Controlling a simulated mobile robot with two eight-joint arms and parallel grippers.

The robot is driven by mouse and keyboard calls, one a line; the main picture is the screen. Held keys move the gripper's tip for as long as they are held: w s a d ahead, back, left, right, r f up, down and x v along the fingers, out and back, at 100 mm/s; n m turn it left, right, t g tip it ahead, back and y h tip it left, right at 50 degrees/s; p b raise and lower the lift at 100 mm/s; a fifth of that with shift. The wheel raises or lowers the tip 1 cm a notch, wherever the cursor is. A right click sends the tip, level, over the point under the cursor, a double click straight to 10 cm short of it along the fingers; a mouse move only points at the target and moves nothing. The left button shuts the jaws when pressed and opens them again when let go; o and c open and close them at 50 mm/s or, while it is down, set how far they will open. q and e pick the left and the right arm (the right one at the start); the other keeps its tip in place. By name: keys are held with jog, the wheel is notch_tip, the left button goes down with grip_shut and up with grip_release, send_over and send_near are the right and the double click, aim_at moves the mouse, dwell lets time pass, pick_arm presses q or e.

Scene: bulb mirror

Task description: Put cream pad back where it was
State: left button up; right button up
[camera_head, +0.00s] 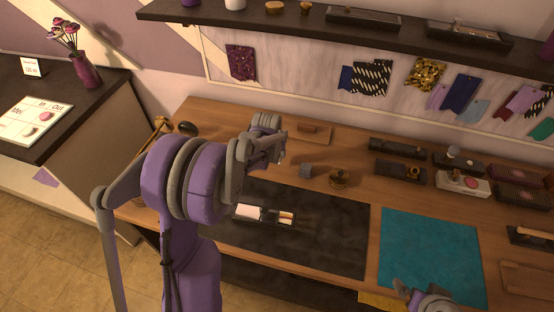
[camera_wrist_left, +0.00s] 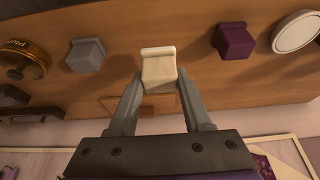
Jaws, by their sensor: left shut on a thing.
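The cream pad (camera_wrist_left: 158,72) is between the two fingers of my left gripper (camera_wrist_left: 159,82) in the left wrist view. The fingers are shut on its sides, with its ridged end sticking out past them. The pad is over or on the wooden counter; I cannot tell whether it touches. In the head view my left arm reaches over the back left of the counter and hides the pad. A grey pad (camera_wrist_left: 88,55) and a purple pad (camera_wrist_left: 233,42) stand on either side, apart from it. My right gripper (camera_head: 427,297) is at the bottom of the head view, its fingers unclear.
A brass tin (camera_head: 340,179) stands right of the grey pad (camera_head: 306,170). A white round item (camera_wrist_left: 296,32) lies beyond the purple pad. The teal mat (camera_head: 430,250) is bare. Several black trays stand at right.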

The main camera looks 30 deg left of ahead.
aim_at(276, 158)
pick_arm(q)
jog(key=shift+w+f, duration=0.1)
jog(key=shift+f, duration=2.1)
jog(key=shift+f, duration=0.2)
jog(key=o, duration=1.2)
jog(key=shift+r, duration=0.3)
jog(key=v, duration=1.2)
jog(key=s+d+r+m, duration=0.1)
jog(key=s+d, duration=0.3)
jog(key=s, duration=0.3)
jog(key=s+d+r+m+t, duration=0.1)
jog(key=s+d, duration=0.4)
jog(key=s, duration=0.2)
jog(key=s+d+h, duration=0.1)
jog(key=s+d, duration=0.4)
jog(key=s, duration=0.2)
jog(key=shift+s+r+m+t, duration=0.3)
jog(key=shift+s+r+m, duration=0.05)
jog(key=shift+r+m, duration=0.05)
